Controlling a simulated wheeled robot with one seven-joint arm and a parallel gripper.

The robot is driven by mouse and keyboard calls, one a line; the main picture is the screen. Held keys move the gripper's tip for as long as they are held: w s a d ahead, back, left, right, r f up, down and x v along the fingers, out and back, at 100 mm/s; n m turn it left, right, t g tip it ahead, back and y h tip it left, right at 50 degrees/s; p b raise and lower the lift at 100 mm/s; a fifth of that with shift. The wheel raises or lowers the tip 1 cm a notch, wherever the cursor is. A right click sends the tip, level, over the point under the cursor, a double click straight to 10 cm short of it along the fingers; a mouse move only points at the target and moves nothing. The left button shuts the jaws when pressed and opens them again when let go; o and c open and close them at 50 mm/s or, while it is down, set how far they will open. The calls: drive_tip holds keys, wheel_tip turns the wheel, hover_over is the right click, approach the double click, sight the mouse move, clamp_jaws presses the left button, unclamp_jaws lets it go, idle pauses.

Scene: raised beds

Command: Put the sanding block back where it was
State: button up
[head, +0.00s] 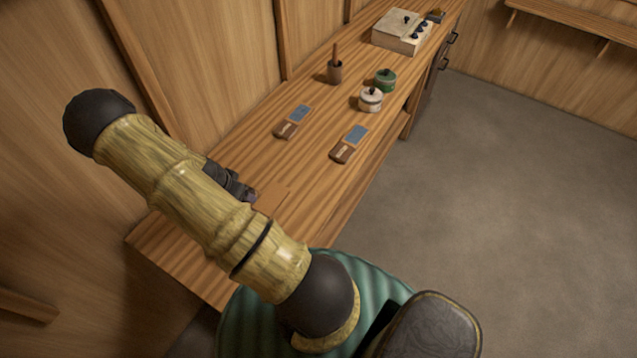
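My gripper (236,186) is the dark part low over the near end of the wooden bench. My arm hides much of it, and I cannot tell whether it is open or shut. Two similar brown blocks with pale labels, one on the left (287,129) and one on the right (343,152), lie farther along the bench. Each touches or adjoins a blue rectangle at its far end. I cannot tell which of these pieces is the sanding block.
The bench (240,150) runs along the wooden wall. The grey floor on the right is clear.

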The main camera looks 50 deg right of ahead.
drive_tip(key=w+a+f+n+t+y+b, duration=0.1)
drive_tip(key=a+f+n+t+y, duration=0.1)
drive_tip(key=a+n, duration=1.4)
drive_tip(key=shift+w+a+t+y, duration=0.35)
drive_tip(key=shift+t+y, duration=0.55)
drive_tip(key=shift+y, duration=0.3)
